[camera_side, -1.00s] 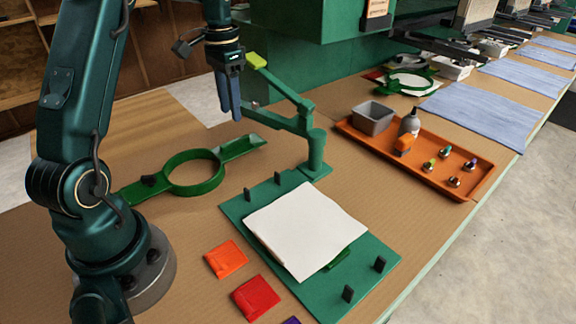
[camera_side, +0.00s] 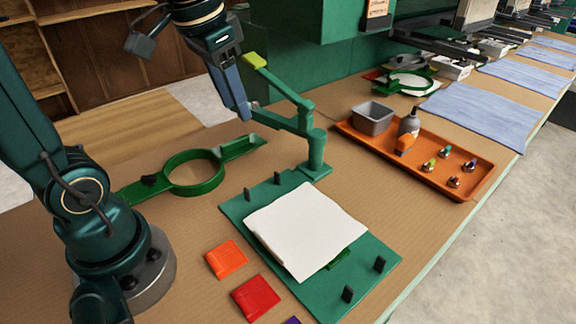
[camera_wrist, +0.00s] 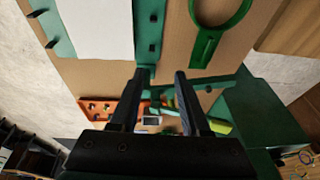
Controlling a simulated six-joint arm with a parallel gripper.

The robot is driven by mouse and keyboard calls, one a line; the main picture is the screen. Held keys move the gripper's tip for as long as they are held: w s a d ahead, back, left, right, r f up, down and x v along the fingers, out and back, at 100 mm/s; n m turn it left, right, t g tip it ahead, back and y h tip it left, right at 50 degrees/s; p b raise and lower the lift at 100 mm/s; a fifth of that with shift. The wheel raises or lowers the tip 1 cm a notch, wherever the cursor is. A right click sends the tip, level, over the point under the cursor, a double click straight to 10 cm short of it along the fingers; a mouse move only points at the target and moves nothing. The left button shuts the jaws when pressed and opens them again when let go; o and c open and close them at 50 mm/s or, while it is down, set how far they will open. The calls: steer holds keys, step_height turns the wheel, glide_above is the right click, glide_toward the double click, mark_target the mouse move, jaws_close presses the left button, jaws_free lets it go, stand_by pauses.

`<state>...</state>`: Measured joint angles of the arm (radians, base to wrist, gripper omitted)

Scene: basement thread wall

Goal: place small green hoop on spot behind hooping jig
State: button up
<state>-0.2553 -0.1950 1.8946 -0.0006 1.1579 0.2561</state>
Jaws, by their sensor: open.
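A green hoop (camera_side: 196,190) with flat arms on both sides lies on the bench, left of the hooping jig (camera_side: 322,298). Part of it also shows at the top of the wrist view (camera_wrist: 204,50). The jig is a flat green board with black pegs. A white cloth (camera_side: 305,228) lies on it, and a bit of green hoop (camera_side: 343,258) shows from under the cloth. My gripper (camera_side: 243,112) is open and empty, above the bench beyond the hoop. In the wrist view its two fingers (camera_wrist: 154,76) stand apart with nothing between them.
A green jointed arm on a post (camera_side: 314,150), with a yellow-green end (camera_side: 254,60), stands close beside my gripper. An orange tray (camera_side: 360,140) holds a grey bin (camera_side: 373,118), a bottle and several bobbins. Orange (camera_side: 226,259) and red (camera_side: 255,298) squares lie left of the jig.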

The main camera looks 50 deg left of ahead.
steer(key=s+d+f+t, duration=0.2)
steer(key=s+d+f, duration=0.1)
steer(key=s+d, duration=0.3)
steer(key=shift+s+f+h, duration=0.4)
steer(key=shift+s, duration=0.5)
